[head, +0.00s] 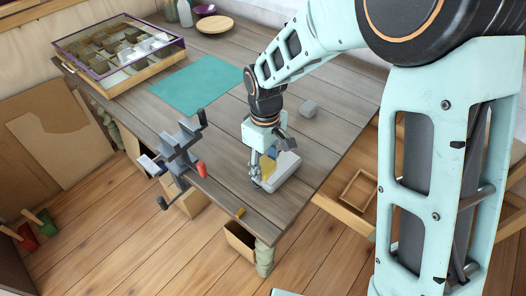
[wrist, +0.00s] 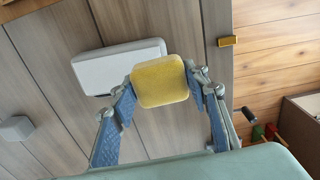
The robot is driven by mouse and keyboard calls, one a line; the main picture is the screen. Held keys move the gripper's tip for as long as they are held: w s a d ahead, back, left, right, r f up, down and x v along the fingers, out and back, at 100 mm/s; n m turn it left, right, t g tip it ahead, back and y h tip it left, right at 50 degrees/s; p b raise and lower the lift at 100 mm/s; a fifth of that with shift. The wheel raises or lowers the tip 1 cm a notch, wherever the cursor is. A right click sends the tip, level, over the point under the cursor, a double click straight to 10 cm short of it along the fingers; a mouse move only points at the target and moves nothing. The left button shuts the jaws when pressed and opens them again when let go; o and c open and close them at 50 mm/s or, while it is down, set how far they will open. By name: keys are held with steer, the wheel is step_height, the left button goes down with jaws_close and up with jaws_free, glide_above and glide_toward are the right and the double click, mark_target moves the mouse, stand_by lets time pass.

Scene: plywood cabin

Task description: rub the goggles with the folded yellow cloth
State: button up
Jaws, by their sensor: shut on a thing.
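My gripper (wrist: 160,90) is shut on the folded yellow cloth (wrist: 160,82), a rounded pad held between its two fingertips.
A grey vise (head: 178,150) stands at the bench's left edge, by a red thing (head: 201,169). A small grey block (head: 309,107) and a teal mat (head: 197,84) lie farther back. A glass-topped case (head: 118,52) stands back left. A small yellow thing (head: 240,213) is at the front edge.

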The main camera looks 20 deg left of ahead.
steer(key=shift+d+r+p, duration=0.1)
steer(key=shift+r+p, duration=1.7)
steer(key=shift+r, duration=0.95)
steer(key=shift+d, duration=0.1)
